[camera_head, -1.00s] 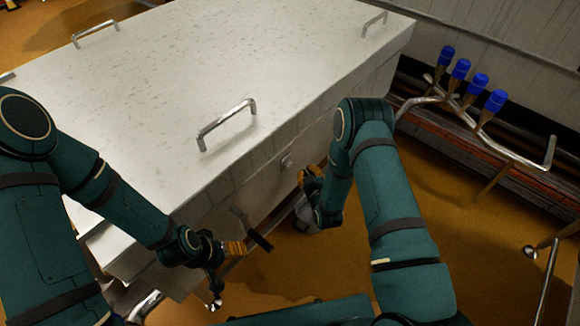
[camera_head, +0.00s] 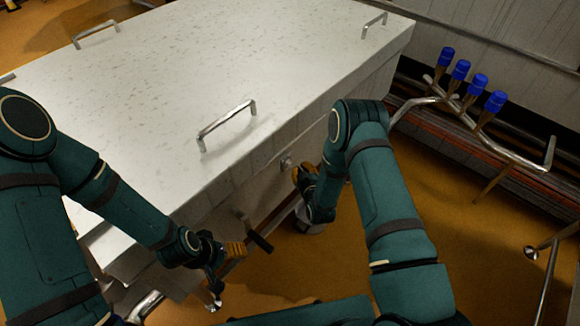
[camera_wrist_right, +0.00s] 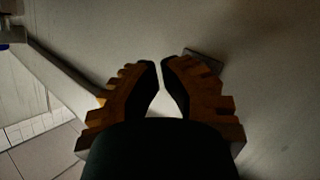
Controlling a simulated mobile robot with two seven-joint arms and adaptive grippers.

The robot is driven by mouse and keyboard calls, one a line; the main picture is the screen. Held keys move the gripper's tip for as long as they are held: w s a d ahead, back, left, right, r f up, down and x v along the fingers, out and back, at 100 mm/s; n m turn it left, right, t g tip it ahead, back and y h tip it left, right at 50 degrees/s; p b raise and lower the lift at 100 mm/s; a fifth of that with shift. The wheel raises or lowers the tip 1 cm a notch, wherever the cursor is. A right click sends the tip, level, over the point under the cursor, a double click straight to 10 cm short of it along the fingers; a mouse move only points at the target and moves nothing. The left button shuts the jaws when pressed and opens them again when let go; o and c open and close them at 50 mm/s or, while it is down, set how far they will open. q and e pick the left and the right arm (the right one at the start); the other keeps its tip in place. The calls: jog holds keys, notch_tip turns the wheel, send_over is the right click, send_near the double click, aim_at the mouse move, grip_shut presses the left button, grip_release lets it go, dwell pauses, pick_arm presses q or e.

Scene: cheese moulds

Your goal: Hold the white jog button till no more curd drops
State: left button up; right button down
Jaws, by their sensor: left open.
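A small pale fitting (camera_head: 286,163) sits on the side wall of the big white vat (camera_head: 300,128); it may hold the white jog button, but it is too small to tell. My right gripper (camera_head: 300,174) is just beside and below this fitting; I cannot tell whether they touch. In the right wrist view its two fingers (camera_wrist_right: 160,68) are nearly together with nothing between them. A grey plate edge (camera_wrist_right: 205,57) shows behind one fingertip. My left gripper (camera_head: 236,249) is open and empty, low at the vat's near corner. No falling curd is visible.
A pale round container (camera_head: 311,228) stands partly hidden below my right gripper. A dark bar (camera_head: 258,241) juts out between the grippers. A pipe rack with several blue-capped parts (camera_head: 480,80) stands at the right.

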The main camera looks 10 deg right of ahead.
jog(key=shift+w, duration=0.1)
dwell(0.7)
jog(key=shift+w+a, duration=0.25)
jog(key=shift+w+a, duration=0.35)
jog(key=shift+w, duration=0.05)
dwell(1.9)
dwell(2.9)
jog(key=shift+s+d, duration=0.6)
jog(key=shift+s, duration=0.15)
jog(key=shift+s, duration=0.1)
jog(key=shift+s+d+p, duration=0.25)
jog(key=shift+s+d, duration=0.55)
jog(key=shift+s, duration=0.15)
jog(key=shift+s+d+p, duration=0.2)
jog(key=shift+s+d, duration=0.55)
jog(key=shift+s, duration=0.2)
